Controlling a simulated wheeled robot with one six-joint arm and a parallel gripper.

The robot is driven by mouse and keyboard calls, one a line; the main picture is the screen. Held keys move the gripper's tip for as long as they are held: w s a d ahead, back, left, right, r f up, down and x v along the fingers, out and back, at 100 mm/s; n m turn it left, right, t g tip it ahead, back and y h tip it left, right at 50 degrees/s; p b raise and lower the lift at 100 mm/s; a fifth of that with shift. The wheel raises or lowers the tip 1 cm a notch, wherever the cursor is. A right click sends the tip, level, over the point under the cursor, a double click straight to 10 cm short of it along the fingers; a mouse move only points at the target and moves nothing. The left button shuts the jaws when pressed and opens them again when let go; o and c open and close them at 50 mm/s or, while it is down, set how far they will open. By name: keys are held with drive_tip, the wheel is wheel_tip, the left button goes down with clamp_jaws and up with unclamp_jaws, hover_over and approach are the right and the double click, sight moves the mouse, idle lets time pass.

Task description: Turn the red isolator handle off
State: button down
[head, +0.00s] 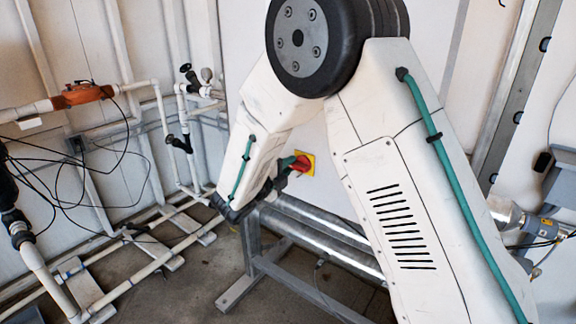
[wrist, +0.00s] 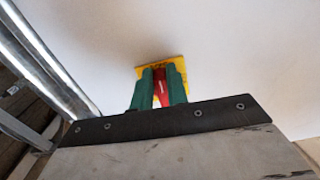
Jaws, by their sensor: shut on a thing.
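The red isolator handle (wrist: 161,88) sits on a yellow square plate (wrist: 181,65) on the white wall panel. In the wrist view my gripper's two green fingers (wrist: 159,89) stand on either side of the handle and are shut on it. The handle looks roughly in line with the fingers, tilted slightly in the picture. In the head view the red handle (head: 301,163) and yellow plate (head: 309,170) show at the tip of my gripper (head: 290,162). My arm and gripper hide part of the handle there.
A metal frame with shiny cylinders (head: 325,245) stands below the handle, close to my arm. White pipes (head: 160,115) with valves and an orange actuator (head: 83,95) are at the left. A grey and blue fitting (head: 540,230) is at the right. Some floor is clear.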

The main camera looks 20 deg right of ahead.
drive_tip(key=shift+f+n, duration=0.1)
drive_tip(key=shift+n, duration=0.2)
drive_tip(key=c, duration=1.4)
unclamp_jaws()
drive_tip(key=shift+a, duration=0.1)
drive_tip(key=v, duration=0.7)
drive_tip(key=shift+s+a, duration=0.2)
drive_tip(key=shift+a, duration=0.1)
